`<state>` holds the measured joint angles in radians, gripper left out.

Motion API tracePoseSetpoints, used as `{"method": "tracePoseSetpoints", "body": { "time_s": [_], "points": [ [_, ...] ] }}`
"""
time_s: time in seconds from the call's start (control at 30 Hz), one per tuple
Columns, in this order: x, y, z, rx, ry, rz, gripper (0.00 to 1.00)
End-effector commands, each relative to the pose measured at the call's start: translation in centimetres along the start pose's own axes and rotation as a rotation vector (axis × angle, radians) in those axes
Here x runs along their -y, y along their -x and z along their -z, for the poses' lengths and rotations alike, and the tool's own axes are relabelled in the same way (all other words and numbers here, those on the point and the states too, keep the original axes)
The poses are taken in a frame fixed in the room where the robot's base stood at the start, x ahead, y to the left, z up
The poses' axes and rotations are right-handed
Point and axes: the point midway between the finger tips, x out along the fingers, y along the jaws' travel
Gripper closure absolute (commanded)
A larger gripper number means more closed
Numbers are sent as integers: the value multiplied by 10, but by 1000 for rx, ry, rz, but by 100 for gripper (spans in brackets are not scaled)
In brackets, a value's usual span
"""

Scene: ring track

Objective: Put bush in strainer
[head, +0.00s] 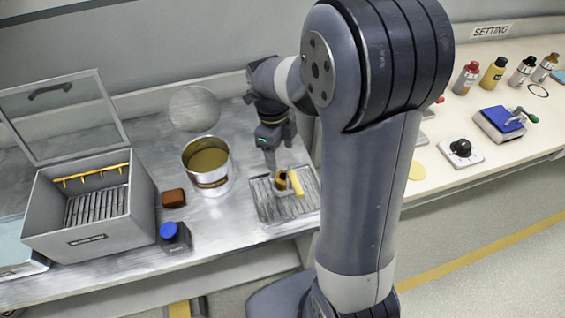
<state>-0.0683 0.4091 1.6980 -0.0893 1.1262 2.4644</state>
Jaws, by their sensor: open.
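A small brownish ring-shaped part (281,180), which looks like the bush, sits on a ridged metal tray (262,207) on the bench. A yellow upright piece (296,184) is right beside it. My gripper (271,160) points down just above and slightly left of the ring part. It is open, and nothing shows held in it. Whether a finger touches the ring part is too small to tell. The likely strainer is the slatted insert with a yellow toothed bar (92,174) inside an open grey box (95,239) at the left.
The box's clear lid (62,118) stands raised behind it. A can of yellowish liquid (207,166) stands between box and tray. My arm hides the bench's middle.

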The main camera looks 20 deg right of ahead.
Motion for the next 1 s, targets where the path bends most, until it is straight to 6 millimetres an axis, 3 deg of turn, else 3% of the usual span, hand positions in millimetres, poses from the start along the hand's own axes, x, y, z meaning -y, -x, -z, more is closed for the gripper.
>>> {"method": "tracePoseSetpoints", "body": {
  "time_s": [0.1, 0.3, 1.0],
  "points": [
    [0, 19, 0, 2, 0, 2, 34],
    [0, 32, 0, 0, 0, -1, 34],
    [0, 32, 0, -1, 0, -1, 34]
  ]
}}
